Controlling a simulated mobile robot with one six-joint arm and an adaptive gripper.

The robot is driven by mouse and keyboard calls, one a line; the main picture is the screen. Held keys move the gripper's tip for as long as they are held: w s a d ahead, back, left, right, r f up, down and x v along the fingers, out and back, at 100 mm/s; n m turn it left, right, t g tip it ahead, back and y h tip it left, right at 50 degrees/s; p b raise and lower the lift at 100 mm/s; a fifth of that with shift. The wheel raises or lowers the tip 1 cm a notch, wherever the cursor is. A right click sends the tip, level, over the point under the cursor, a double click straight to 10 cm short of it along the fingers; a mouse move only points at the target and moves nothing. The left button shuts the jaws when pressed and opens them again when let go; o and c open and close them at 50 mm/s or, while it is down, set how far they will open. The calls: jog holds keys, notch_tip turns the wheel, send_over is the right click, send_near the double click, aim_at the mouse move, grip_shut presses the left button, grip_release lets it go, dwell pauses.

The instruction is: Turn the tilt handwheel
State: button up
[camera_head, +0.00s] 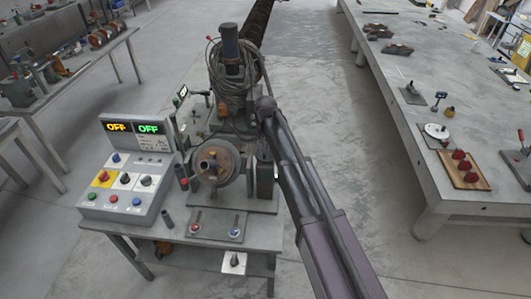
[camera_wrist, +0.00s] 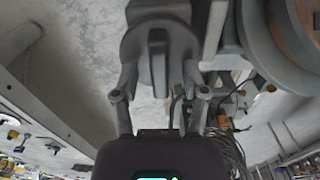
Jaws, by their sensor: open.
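In the wrist view, a grey round part with a raised bar across its face (camera_wrist: 157,52) lies just ahead of my gripper (camera_wrist: 160,82). It may be the tilt handwheel, but I cannot tell for certain. My gripper is open, with one finger towards each side of this part; I cannot tell whether they touch it. In the head view, the auger positioner (camera_head: 232,130) stands on a small bench, with a round wheel with a brownish hub (camera_head: 214,163) at its front. My arm reaches its right side and hides part of it; my fingers are not clear there.
A control box (camera_head: 125,180) with two lit "OFF" displays and several buttons stands left of the machine. A plate with red and blue knobs (camera_head: 215,226) lies in front. A long table (camera_head: 440,190) is at the right, with open floor between.

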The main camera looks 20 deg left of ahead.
jog(key=shift+f, duration=0.25)
grip_shut()
jog(key=shift+n, duration=0.4)
